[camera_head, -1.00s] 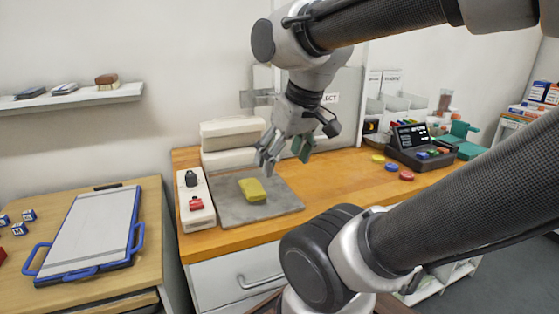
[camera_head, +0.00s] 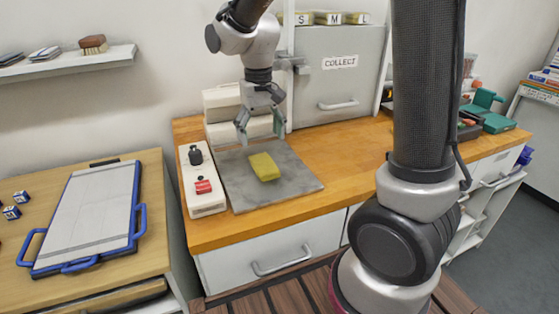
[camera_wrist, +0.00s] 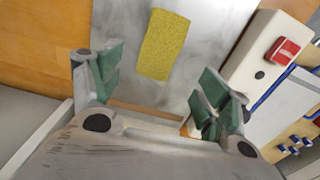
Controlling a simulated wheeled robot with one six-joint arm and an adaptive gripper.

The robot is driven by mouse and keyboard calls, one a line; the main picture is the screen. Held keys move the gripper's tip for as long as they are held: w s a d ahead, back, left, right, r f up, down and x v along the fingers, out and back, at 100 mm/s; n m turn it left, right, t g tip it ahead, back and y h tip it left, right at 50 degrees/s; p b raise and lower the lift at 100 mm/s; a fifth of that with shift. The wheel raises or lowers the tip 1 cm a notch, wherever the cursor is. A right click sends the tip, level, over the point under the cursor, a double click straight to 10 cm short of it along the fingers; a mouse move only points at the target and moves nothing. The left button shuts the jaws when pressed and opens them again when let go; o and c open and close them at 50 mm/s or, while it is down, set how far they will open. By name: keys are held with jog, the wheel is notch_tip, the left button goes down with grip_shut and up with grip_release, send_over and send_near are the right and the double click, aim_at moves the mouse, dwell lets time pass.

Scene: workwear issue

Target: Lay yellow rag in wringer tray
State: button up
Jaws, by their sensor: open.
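The yellow rag (camera_head: 264,167) lies flat on a grey slab (camera_head: 301,183) on the wooden counter. It also shows in the wrist view (camera_wrist: 163,44), ahead of the fingertips. My gripper (camera_head: 261,137) is open and empty, pointing down above the back part of the slab, behind the rag. In the wrist view my gripper (camera_wrist: 160,85) has its green finger pads spread wide apart with nothing between them. A white tray with blue handles (camera_head: 92,218) lies on the left table; I cannot tell whether it is the wringer tray.
A white box with a black knob and red switch (camera_head: 207,201) stands left of the slab. Pale stacked boxes (camera_head: 222,103) and a grey "COLLECT" cabinet (camera_head: 338,85) stand behind. The left table (camera_head: 152,240) is separated from the counter by a narrow gap.

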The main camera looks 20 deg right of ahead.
aim_at(263, 163)
jog(key=shift+a+f, duration=0.1)
jog(key=shift+a, duration=0.05)
jog(key=shift+f, duration=0.25)
jog(key=f, duration=0.7)
jog(key=shift+s+d+f, duration=0.1)
jog(key=shift+s+d, duration=0.1)
jog(key=shift+s, duration=0.15)
jog(key=c, duration=1.2)
